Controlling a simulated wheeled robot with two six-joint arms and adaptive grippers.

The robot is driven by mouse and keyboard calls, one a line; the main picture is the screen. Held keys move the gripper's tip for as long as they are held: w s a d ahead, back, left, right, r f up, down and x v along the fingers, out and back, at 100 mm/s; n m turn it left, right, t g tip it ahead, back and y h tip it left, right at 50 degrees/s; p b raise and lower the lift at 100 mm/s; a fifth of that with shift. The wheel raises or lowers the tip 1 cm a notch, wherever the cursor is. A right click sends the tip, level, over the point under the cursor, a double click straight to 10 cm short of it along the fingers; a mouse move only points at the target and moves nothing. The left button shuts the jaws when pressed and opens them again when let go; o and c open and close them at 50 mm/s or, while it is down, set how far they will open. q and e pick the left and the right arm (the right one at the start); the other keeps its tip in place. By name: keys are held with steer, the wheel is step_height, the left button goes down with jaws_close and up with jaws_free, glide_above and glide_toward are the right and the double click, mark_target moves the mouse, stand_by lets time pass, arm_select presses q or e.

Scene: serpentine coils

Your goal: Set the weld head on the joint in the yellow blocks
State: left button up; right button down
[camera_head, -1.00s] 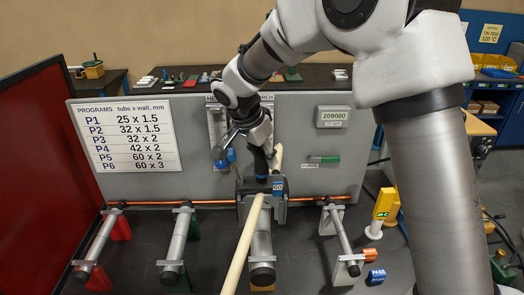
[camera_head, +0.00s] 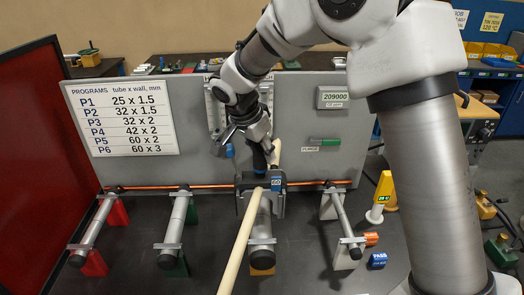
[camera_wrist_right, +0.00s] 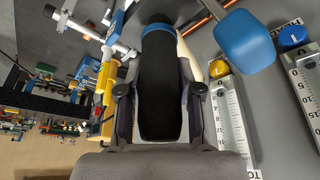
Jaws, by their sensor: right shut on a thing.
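The weld head (camera_head: 246,187) is a dark grey clamp body with a blue "60" tag and a black upright handle. It stands over the far part of a grey tube (camera_head: 263,230), whose near end rests on a yellow block (camera_head: 262,271). My right gripper (camera_head: 259,150) is shut on the handle. The handle (camera_wrist_right: 160,85), black with a blue ring, fills the space between the fingers in the right wrist view (camera_wrist_right: 160,105). The weld head hides the joint, so I cannot tell whether it is seated. My left gripper is out of view.
Other tubes rest on red (camera_head: 95,262), green (camera_head: 177,266) and white (camera_head: 346,257) blocks. A copper-coloured rod (camera_head: 150,189) runs behind. A cream hose (camera_head: 240,243) comes towards me from the weld head. A PASS block (camera_head: 377,260) and a yellow post (camera_head: 383,188) stand right.

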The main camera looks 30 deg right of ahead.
mark_target(262, 178)
stand_by(0.3)
steer(key=shift+f+b, duration=1.9)
steer(key=shift+f, duration=0.2)
steer(key=shift+f+b, duration=0.65)
steer(key=shift+f+b, duration=0.45)
steer(key=shift+f, duration=0.2)
steer(key=shift+f+b, duration=0.65)
steer(key=shift+b, duration=0.1)
steer(key=shift+f, duration=0.1)
